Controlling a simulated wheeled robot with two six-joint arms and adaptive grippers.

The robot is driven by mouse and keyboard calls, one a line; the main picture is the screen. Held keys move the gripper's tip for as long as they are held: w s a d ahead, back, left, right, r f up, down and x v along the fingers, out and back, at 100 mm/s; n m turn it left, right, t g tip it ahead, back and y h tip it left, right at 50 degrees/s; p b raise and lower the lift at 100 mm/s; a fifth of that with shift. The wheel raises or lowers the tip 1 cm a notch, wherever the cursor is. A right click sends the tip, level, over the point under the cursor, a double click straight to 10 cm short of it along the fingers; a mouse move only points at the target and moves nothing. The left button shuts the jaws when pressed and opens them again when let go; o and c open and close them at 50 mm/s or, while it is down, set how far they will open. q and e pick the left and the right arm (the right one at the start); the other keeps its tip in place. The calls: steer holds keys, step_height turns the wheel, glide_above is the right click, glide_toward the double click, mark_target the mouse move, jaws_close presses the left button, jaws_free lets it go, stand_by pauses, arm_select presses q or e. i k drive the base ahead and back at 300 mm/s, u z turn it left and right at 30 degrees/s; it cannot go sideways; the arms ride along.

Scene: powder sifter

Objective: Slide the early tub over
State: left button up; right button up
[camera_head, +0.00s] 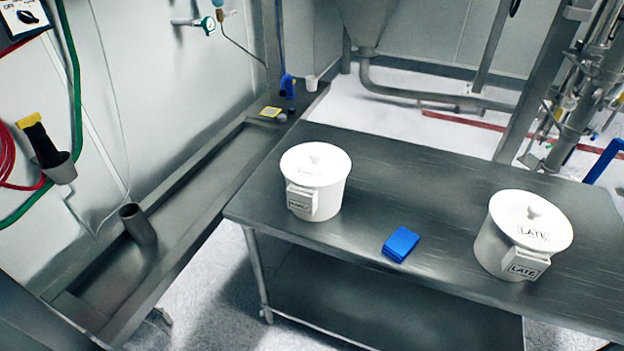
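Two white lidded tubs stand upright on a steel table (420,183). The early tub (325,178) is at the left end of the table; the small label on its front is too blurred to read surely. The other tub (490,250) stands at the right and reads LATE on its lid and front label. A blue folded pad or block (401,244) lies between them, nearer the front edge. Neither of my grippers shows in the head view.
A long steel trough (190,195) with an upright pipe (138,225) runs along the left wall, apart from the table. Steel piping (590,80) stands behind the table at right. The tabletop between and behind the tubs is mostly clear.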

mark_target(307, 204)
steer(key=z, duration=0.5)
steer(key=k, duration=1.25)
steer(key=u, duration=0.05)
steer(key=i, duration=0.4)
steer(key=u, duration=0.9)
steer(key=i, duration=0.9)
steer(key=z, duration=0.45)
steer(key=i, duration=0.7)
steer(key=z, duration=0.6)
